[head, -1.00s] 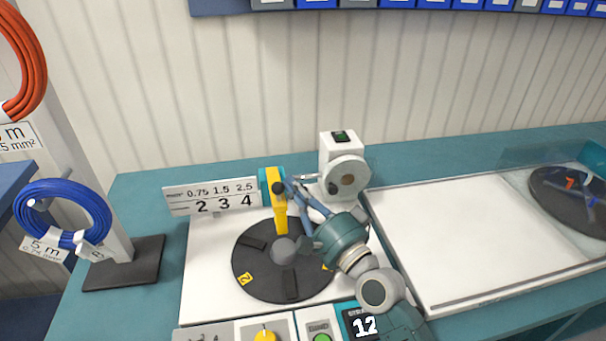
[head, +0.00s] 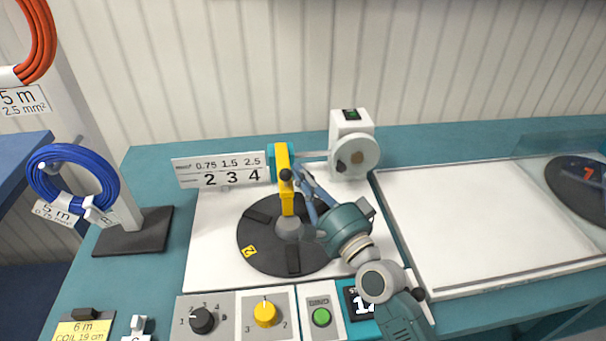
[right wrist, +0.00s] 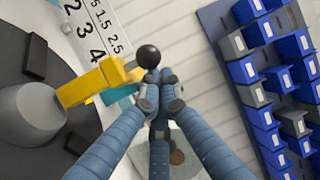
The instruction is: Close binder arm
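The binder arm (head: 287,198) is a yellow bar on a teal mount behind the black turntable disc (head: 262,262). It reaches forward over the grey hub (head: 289,227), and a black knob (head: 286,174) sits on it. In the right wrist view the yellow arm (right wrist: 95,82) lies left of the fingers, and the black ball knob (right wrist: 149,56) is just beyond their tips. My right gripper (head: 302,178) is beside the knob on its right. Its blue-grey fingers (right wrist: 161,88) are drawn together with nothing visible between them. Contact with the knob is unclear. My left gripper is out of view.
A white motor unit (head: 350,125) stands behind the gripper. A number plate (head: 215,172) is left of the arm. A front panel has a yellow knob (head: 265,313) and a green button (head: 321,317). A blue cable coil (head: 72,180) hangs at left. The white tray (head: 480,220) is bare.

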